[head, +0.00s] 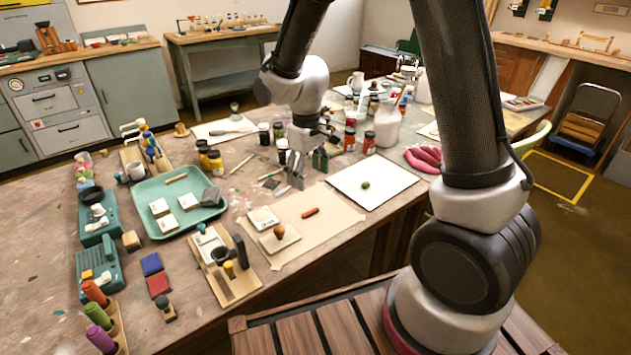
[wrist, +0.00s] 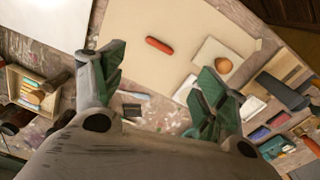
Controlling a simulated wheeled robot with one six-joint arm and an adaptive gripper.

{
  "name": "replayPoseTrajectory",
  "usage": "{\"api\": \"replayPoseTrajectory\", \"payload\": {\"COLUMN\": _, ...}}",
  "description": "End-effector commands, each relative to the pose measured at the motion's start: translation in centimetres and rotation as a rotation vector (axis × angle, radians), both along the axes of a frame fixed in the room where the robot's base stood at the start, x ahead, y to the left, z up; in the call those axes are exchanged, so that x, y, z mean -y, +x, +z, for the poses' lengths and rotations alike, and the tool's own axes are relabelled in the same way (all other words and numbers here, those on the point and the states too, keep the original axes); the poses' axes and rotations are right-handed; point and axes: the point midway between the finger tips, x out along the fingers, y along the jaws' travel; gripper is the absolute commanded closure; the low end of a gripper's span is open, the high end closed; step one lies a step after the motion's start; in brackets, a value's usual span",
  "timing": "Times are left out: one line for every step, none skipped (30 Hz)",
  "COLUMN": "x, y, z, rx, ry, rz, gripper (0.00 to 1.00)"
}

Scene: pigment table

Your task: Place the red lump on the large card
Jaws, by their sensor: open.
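The red lump (head: 310,212), a short orange-red bar, lies on a beige paper sheet (head: 333,222); it also shows in the wrist view (wrist: 160,45). A large white card (head: 385,196) lies to the right of the sheet in the head view, with a small green lump (head: 365,185) on it. A white card edge shows at top left in the wrist view (wrist: 45,18). My gripper (head: 308,170) is open and empty, above the table behind the sheet. In the wrist view its spread fingers (wrist: 158,70) are apart from the lump.
Two pale tiles (head: 263,217) lie on the sheet, the nearer one bearing a brown ball (head: 280,231). A teal tray (head: 157,184) stands left. Jars (head: 349,139) and a white container (head: 387,125) crowd behind the card. Pink gloves (head: 424,158) lie beyond the card's right side.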

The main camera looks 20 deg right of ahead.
Motion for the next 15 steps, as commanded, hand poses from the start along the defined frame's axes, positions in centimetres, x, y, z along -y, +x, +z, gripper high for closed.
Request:
{"api": "replayPoseTrajectory", "payload": {"x": 0.0, "y": 0.0, "z": 0.2, "rx": 0.001, "ry": 0.0, "rz": 0.0, "gripper": 0.27}}
{"api": "replayPoseTrajectory", "payload": {"x": 0.0, "y": 0.0, "z": 0.3, "rx": 0.001, "ry": 0.0, "rz": 0.0, "gripper": 0.27}}
{"api": "replayPoseTrajectory", "payload": {"x": 0.0, "y": 0.0, "z": 0.4, "rx": 0.001, "ry": 0.0, "rz": 0.0, "gripper": 0.27}}
{"api": "replayPoseTrajectory", "payload": {"x": 0.0, "y": 0.0, "z": 0.5, "rx": 0.001, "ry": 0.0, "rz": 0.0, "gripper": 0.27}}
{"api": "replayPoseTrajectory", "payload": {"x": 0.1, "y": 0.0, "z": 0.6, "rx": 0.003, "ry": 0.002, "rz": -0.003, "gripper": 0.27}}
{"api": "replayPoseTrajectory", "payload": {"x": 0.3, "y": -0.1, "z": 1.0, "rx": 0.008, "ry": 0.003, "rz": -0.009, "gripper": 0.27}}
{"api": "replayPoseTrajectory", "payload": {"x": 0.6, "y": -0.2, "z": 1.6, "rx": 0.013, "ry": 0.005, "rz": -0.017, "gripper": 0.27}}
{"api": "replayPoseTrajectory", "payload": {"x": 1.1, "y": -0.4, "z": 2.3, "rx": 0.021, "ry": 0.009, "rz": -0.027, "gripper": 0.27}}
{"api": "replayPoseTrajectory", "payload": {"x": 1.8, "y": -0.7, "z": 3.6, "rx": 0.034, "ry": 0.015, "rz": -0.045, "gripper": 0.27}}
{"api": "replayPoseTrajectory", "payload": {"x": 2.4, "y": -1.1, "z": 4.7, "rx": 0.047, "ry": 0.02, "rz": -0.062, "gripper": 0.27}}
{"api": "replayPoseTrajectory", "payload": {"x": 3.2, "y": -1.5, "z": 6.0, "rx": 0.06, "ry": 0.025, "rz": -0.082, "gripper": 0.27}}
{"api": "replayPoseTrajectory", "payload": {"x": 4.4, "y": -2.4, "z": 7.8, "rx": 0.082, "ry": 0.034, "rz": -0.111, "gripper": 0.27}}
{"api": "replayPoseTrajectory", "payload": {"x": 5.4, "y": -3.1, "z": 9.2, "rx": 0.098, "ry": 0.04, "rz": -0.135, "gripper": 0.27}}
{"api": "replayPoseTrajectory", "payload": {"x": 6.3, "y": -4.0, "z": 10.6, "rx": 0.115, "ry": 0.046, "rz": -0.161, "gripper": 0.27}}
{"api": "replayPoseTrajectory", "payload": {"x": 7.6, "y": -5.3, "z": 12.3, "rx": 0.139, "ry": 0.055, "rz": -0.195, "gripper": 0.27}}
